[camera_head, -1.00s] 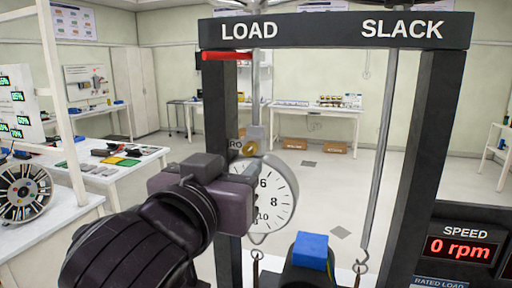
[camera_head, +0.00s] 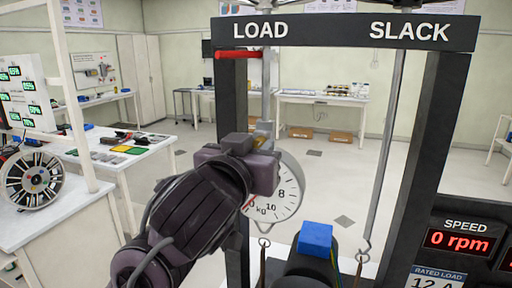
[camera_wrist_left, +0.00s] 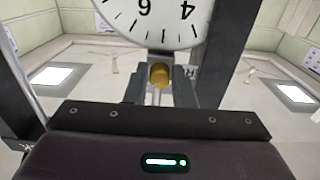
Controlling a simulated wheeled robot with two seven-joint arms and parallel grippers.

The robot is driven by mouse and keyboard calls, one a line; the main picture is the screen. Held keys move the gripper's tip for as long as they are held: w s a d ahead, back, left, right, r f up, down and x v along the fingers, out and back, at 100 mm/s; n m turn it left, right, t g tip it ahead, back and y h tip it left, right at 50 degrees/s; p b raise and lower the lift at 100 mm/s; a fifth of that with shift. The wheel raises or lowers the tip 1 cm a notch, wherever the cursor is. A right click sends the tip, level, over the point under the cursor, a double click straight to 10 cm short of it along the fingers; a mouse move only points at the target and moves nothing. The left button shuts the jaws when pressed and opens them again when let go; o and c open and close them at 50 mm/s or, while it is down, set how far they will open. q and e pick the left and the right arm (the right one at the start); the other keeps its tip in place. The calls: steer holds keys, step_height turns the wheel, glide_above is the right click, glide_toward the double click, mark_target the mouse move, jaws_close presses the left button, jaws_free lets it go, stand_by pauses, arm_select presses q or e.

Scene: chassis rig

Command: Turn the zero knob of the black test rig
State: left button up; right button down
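The black test rig (camera_head: 340,31) stands in front of me, with LOAD and SLACK on its top beam. A round white dial (camera_head: 287,190) hangs under LOAD, its left part hidden by my left gripper. The brass zero knob (camera_wrist_left: 159,75) shows clearly at the dial's rim in the left wrist view. The gripper's dark body fills the bottom of the wrist view. My right gripper is out of view.
A red bar (camera_head: 238,54) juts from the left post. A blue block (camera_head: 315,238) sits on a dark part below the dial. A slack rod (camera_head: 383,140) hangs at the right. The speed display (camera_head: 461,242) reads 0 rpm. A white bench (camera_head: 40,211) stands at left.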

arm_select(q)
jaws_close()
steer(key=shift+m, duration=0.4)
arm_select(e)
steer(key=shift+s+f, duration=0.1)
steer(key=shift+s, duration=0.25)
arm_select(q)
steer(key=shift+o, duration=1.9)
jaws_free()
steer(key=shift+o, duration=0.5)
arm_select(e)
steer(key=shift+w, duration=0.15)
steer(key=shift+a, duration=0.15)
arm_select(q)
steer(key=shift+s, duration=0.1)
